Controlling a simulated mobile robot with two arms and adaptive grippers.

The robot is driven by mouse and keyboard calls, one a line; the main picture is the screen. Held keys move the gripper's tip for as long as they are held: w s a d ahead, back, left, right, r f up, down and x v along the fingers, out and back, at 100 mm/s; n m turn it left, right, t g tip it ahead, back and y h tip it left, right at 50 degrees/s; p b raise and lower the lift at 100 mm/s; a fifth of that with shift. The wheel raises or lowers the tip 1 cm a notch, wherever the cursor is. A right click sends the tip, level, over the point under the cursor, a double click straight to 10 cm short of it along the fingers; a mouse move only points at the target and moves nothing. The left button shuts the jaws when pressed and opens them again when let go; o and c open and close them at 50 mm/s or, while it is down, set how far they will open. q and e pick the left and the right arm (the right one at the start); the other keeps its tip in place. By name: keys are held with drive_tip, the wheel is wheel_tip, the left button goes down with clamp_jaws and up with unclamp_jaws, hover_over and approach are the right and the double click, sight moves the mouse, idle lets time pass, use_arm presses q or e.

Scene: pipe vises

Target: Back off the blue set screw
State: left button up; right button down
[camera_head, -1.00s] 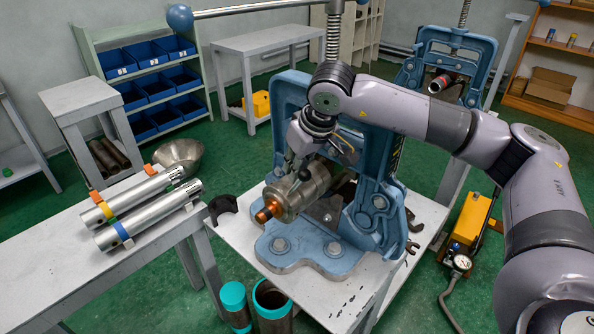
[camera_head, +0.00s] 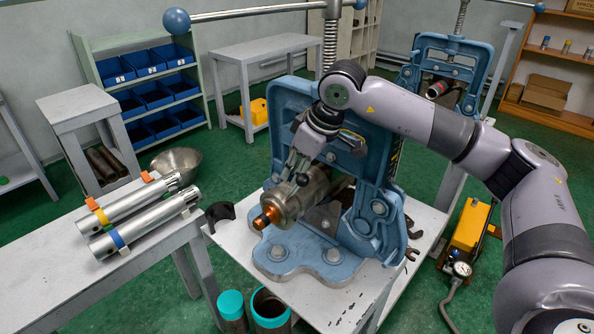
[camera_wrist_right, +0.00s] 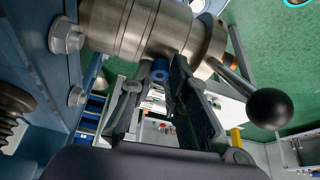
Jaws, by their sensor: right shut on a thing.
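A steel cylinder (camera_head: 290,203) with an orange end (camera_head: 264,217) is held level in the front blue pipe vise (camera_head: 284,110). In the right wrist view the blue set screw (camera_wrist_right: 160,70) shows as a small blue cylinder at the steel body's (camera_wrist_right: 145,28) lower side. My right gripper (camera_head: 294,172) reaches down to the cylinder from above. In the wrist view its fingers (camera_wrist_right: 155,82) are on both sides of the blue screw, shut on it. In the head view the gripper hides the screw. My left gripper is not in view.
A bar with a black ball (camera_wrist_right: 270,108) juts out close to the right finger. On the left bench lie two steel tubes (camera_head: 140,220) with coloured collars. Teal-topped pipes (camera_head: 271,308) stand below the vise table (camera_head: 320,290). A second vise (camera_head: 450,70) stands behind.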

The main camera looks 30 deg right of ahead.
drive_tip(key=shift+s+f, duration=0.15)
drive_tip(key=shift+f, duration=0.1)
drive_tip(key=c, duration=1.5)
unclamp_jaws()
drive_tip(key=shift+r, duration=0.1)
drive_tip(key=shift+c, duration=0.2)
drive_tip(key=v, duration=1.2)
